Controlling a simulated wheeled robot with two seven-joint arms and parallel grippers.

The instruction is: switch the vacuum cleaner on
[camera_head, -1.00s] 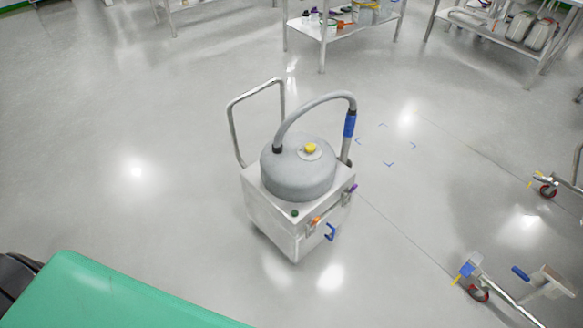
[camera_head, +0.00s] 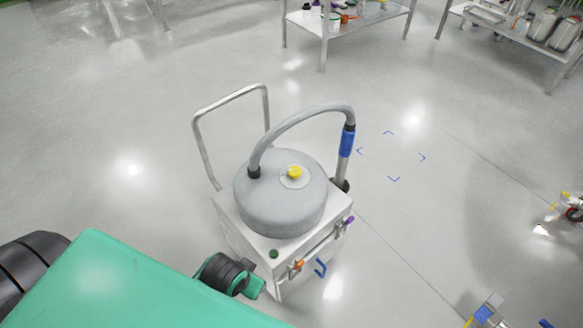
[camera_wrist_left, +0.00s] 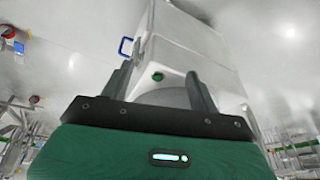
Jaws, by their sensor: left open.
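The vacuum cleaner (camera_head: 284,207) stands on the floor in the middle of the head view. It has a white box body, a round grey top with a yellow knob (camera_head: 295,172) and a curved grey hose. A small green button (camera_head: 274,253) sits on the body's top near its front corner. My left gripper (camera_wrist_left: 160,82) is open and empty in the left wrist view, with the green button (camera_wrist_left: 157,77) showing between its fingers. In the head view my left wrist is low beside the body's left side; its fingertips are hard to make out. My right gripper is not shown.
A metal push handle (camera_head: 231,100) rises behind the cleaner. Orange (camera_head: 297,267) and purple (camera_head: 349,222) latches and a blue handle (camera_head: 321,268) are on its side. Steel shelves (camera_head: 345,22) stand at the back. The floor around is mostly clear.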

